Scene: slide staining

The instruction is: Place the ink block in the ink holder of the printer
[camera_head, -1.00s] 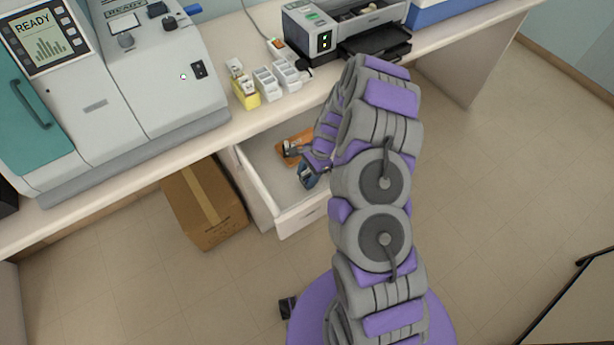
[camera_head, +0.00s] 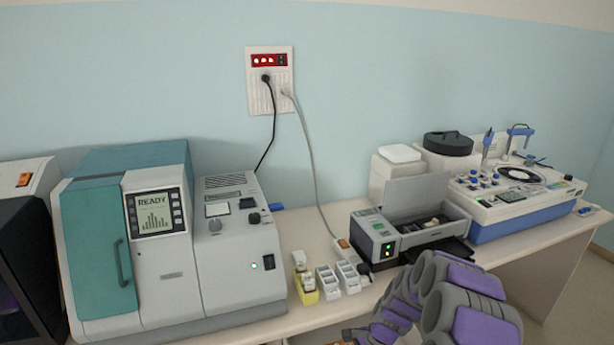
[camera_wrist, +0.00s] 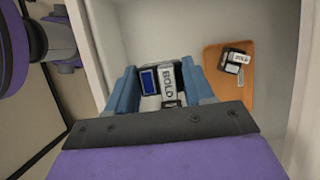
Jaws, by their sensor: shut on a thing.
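The ink block (camera_wrist: 168,78) is a dark block with a blue patch and a white label reading "BOLD". In the wrist view it sits between the two blue fingers of my gripper (camera_wrist: 160,85), which is shut on it. The drawer (camera_wrist: 180,25) is beneath and around it. The printer (camera_head: 410,228) stands on the counter at the right of the head view with its lid raised. Small parts show inside its opening, but I cannot make out the ink holder. My gripper's tips are not clearly shown in the head view.
A second BOLD-labelled block (camera_wrist: 236,58) lies on an orange tray (camera_wrist: 212,58) in the drawer. Slide racks (camera_head: 328,282) stand left of the printer. A large READY machine (camera_head: 160,275) fills the left counter. A blue-based device (camera_head: 515,222) stands right of the printer.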

